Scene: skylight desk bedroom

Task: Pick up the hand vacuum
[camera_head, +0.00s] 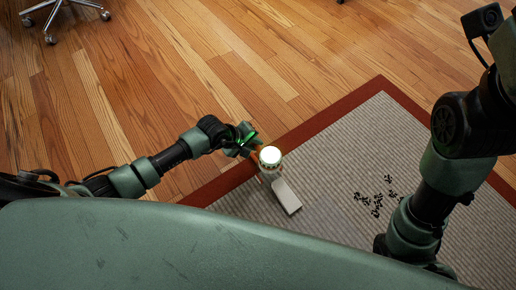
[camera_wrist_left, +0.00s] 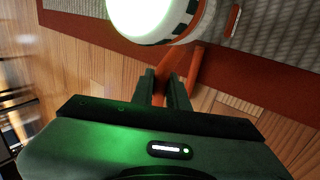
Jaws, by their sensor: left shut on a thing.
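The hand vacuum (camera_head: 287,196) is white with a round, pale glowing end and an orange handle. In the head view it is over the edge of the rug, its white body pointing toward the lower right. My left gripper (camera_head: 252,149) reaches it from the left and is shut on its handle. In the left wrist view the fingers (camera_wrist_left: 166,88) close around the orange handle, and the vacuum's round white end (camera_wrist_left: 145,18) fills the top. I cannot tell whether it touches the rug. My right arm shows at the right, but its gripper is out of view.
A grey striped rug (camera_head: 340,145) with a red-brown border lies on the wooden floor (camera_head: 180,70). Several small dark bits (camera_head: 376,203) are scattered on the rug right of the vacuum. A wheeled chair base (camera_head: 62,12) stands at the far upper left. Floor between is clear.

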